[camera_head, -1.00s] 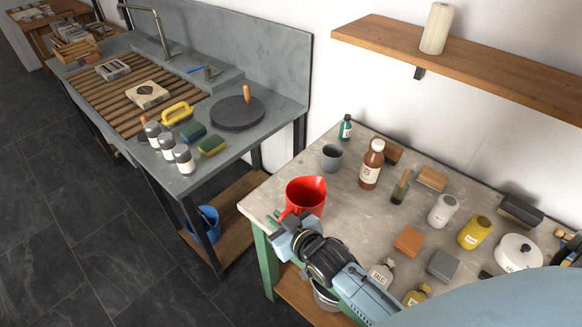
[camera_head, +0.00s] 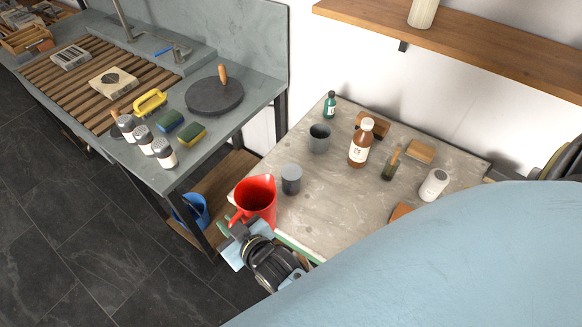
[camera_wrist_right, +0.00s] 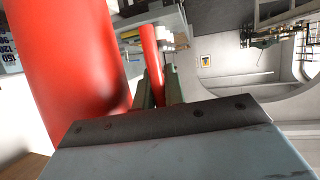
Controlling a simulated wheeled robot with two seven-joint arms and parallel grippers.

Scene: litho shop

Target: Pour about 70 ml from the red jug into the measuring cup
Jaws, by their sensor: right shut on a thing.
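The red jug (camera_head: 255,200) is at the table's front left corner in the head view, its open mouth up and roughly upright. Its contents cannot be made out. My right gripper (camera_head: 237,229) is shut on the jug's handle; the wrist view shows the red handle (camera_wrist_right: 151,55) between the fingers and the jug's body (camera_wrist_right: 65,60) beside it. A small grey, clear-looking cup (camera_head: 291,180) stands on the table just right of the jug and appears to be the measuring cup. Printed scale numbers (camera_wrist_right: 9,58) show at the wrist view's left edge. My left gripper is out of view.
A grey mug (camera_head: 319,139), brown bottle (camera_head: 360,147), green bottle (camera_head: 330,106) and white bottle (camera_head: 433,185) stand further back on the table (camera_head: 335,205). A sink bench (camera_head: 240,115) is to the left. My own blue body hides the lower right.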

